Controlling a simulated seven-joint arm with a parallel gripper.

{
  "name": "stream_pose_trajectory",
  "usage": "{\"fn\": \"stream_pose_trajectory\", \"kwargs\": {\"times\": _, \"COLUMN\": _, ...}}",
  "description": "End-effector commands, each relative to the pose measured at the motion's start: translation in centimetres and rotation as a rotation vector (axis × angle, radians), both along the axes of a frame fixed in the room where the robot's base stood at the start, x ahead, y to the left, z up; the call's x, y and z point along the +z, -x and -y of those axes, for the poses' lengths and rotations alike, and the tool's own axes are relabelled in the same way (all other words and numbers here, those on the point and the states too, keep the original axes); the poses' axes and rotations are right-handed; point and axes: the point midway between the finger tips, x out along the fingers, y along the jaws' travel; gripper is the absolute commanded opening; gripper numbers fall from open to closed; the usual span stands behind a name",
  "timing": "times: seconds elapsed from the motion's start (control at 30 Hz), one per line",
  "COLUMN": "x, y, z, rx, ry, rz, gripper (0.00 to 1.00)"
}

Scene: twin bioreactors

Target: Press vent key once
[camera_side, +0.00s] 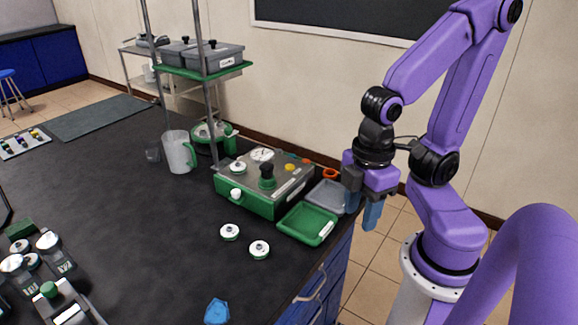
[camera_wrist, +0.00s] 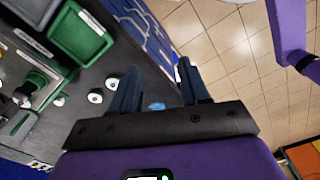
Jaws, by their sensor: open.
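A green and grey console (camera_side: 228,193) stands on the dark bench. Its top carries a round gauge (camera_side: 262,155), a dark knob (camera_side: 267,176), a white knob (camera_side: 238,167) and a small yellow button (camera_side: 289,168). I cannot read any label, so I cannot tell which control is the vent key. Part of the console shows at the left edge of the wrist view (camera_wrist: 14,122). My gripper (camera_side: 362,212) is open and empty, its blue fingers pointing down at the bench's right edge, right of the console and apart from it. Its fingers also show in the wrist view (camera_wrist: 158,82).
A green tray (camera_side: 305,228) and a grey tray (camera_side: 326,199) lie between console and gripper. Two white-green caps (camera_side: 230,232) (camera_side: 260,249) and a blue object (camera_side: 217,311) lie in front. A jug (camera_side: 178,153) and a shelf rack (camera_side: 212,110) stand behind. The bench middle is clear.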

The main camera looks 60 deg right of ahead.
Motion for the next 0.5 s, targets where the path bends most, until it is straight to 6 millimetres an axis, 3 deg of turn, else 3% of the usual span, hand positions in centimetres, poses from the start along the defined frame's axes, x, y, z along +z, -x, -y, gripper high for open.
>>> {"fn": "stream_pose_trajectory", "kwargs": {"times": 0.03, "x": 0.00, "y": 0.00, "z": 0.00, "rx": 0.000, "ry": 0.000, "rz": 0.000, "gripper": 0.28}}
{"fn": "stream_pose_trajectory", "kwargs": {"times": 0.1, "x": 0.00, "y": 0.00, "z": 0.00, "rx": 0.000, "ry": 0.000, "rz": 0.000, "gripper": 0.06}}
{"fn": "stream_pose_trajectory", "kwargs": {"times": 0.13, "x": 0.00, "y": 0.00, "z": 0.00, "rx": 0.000, "ry": 0.000, "rz": 0.000, "gripper": 0.00}}
{"fn": "stream_pose_trajectory", "kwargs": {"times": 0.5, "x": 0.00, "y": 0.00, "z": 0.00, "rx": 0.000, "ry": 0.000, "rz": 0.000, "gripper": 0.00}}
